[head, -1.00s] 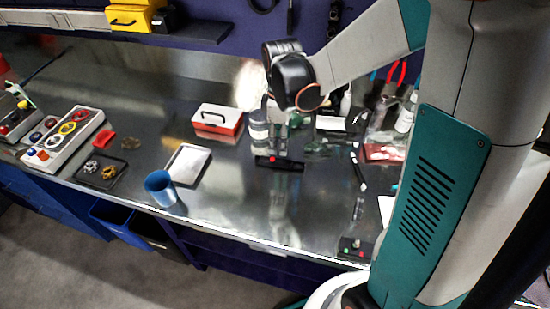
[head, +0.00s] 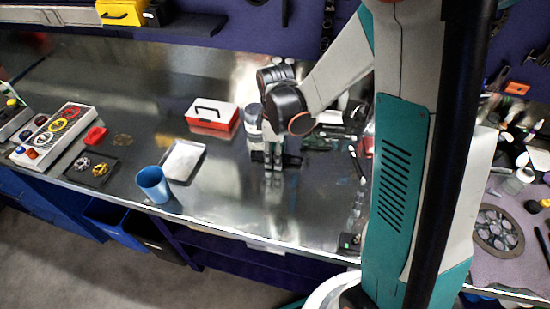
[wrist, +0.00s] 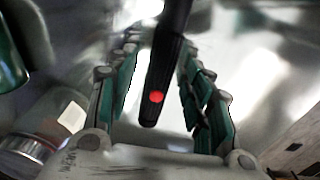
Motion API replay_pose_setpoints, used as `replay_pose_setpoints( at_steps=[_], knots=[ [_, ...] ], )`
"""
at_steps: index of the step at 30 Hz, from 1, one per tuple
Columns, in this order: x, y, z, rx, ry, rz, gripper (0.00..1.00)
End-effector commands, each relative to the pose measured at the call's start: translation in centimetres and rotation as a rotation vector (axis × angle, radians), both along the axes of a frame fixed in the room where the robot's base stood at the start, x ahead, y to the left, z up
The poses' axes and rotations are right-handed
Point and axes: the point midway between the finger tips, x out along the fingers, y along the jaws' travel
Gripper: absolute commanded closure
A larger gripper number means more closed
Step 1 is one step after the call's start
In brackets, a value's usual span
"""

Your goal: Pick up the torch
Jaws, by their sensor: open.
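The torch (wrist: 160,80) is a slim black cylinder with a red button. In the wrist view it lies lengthwise between the two fingers, with a visible gap on each side. In the head view the torch (head: 292,160) lies on the metal bench, its middle hidden by my gripper (head: 273,167). My gripper points down over the torch and is open, its green-padded fingers (wrist: 157,50) on either side of it. I cannot tell how far the fingertips are above the bench.
A red and white box (head: 212,116) stands behind left of my gripper, with a silver tray (head: 184,160) and blue cup (head: 153,184) nearer the front edge. A grey-lidded jar (head: 254,118) stands close behind my gripper. The bench in front is clear.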

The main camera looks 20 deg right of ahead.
Motion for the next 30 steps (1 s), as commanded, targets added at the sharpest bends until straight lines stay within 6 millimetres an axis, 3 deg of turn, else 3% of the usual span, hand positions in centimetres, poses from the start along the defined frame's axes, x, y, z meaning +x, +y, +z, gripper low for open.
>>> replay_pose_setpoints(
  at_steps=[1,7,22,26,30],
  knots=[
    [0.0,0.0,0.0,0.0,0.0,0.0,0.55],
    [0.0,0.0,0.1,0.0,0.0,0.0,1.0],
    [0.0,0.0,0.9,0.0,0.0,0.0,1.0],
    [0.0,0.0,2.5,0.0,0.0,0.0,1.0],
    [0.0,0.0,5.4,0.0,0.0,0.0,1.0]
  ],
)
